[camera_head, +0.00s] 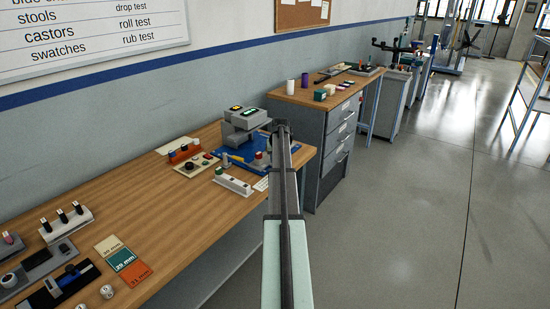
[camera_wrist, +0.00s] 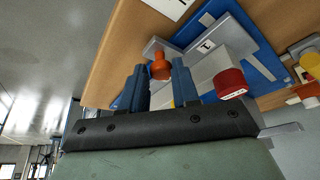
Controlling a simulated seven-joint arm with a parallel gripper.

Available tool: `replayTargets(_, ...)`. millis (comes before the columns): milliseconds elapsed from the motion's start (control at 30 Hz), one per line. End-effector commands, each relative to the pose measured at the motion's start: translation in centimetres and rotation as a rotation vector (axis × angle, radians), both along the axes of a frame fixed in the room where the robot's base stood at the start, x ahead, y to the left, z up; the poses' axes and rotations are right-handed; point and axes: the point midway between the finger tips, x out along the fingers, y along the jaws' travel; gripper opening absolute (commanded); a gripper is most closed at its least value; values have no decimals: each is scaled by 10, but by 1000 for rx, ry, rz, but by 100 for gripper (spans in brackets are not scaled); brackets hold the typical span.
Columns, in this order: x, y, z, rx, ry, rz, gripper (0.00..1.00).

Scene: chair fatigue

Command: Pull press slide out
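The press (camera_head: 244,118) is a grey machine on a blue base (camera_head: 268,157) at the far right end of the wooden bench. In the wrist view, an orange knob (camera_wrist: 161,68) on a short stem is joined to a grey part that looks like the press slide; I cannot tell how far out it is. My gripper (camera_wrist: 158,72) is open, its two dark blue fingers apart with the knob showing between and just beyond their tips. I see no clear contact. In the head view my gripper (camera_head: 281,128) is beside the press's right side and partly hides it.
A red-capped part (camera_wrist: 230,82) and a labelled grey block (camera_wrist: 207,48) are close to the right finger.

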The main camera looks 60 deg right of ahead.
Motion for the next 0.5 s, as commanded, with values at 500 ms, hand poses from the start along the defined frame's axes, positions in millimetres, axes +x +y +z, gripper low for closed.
replayTargets(500, -3, 0, 1, -1, 2, -2, 52)
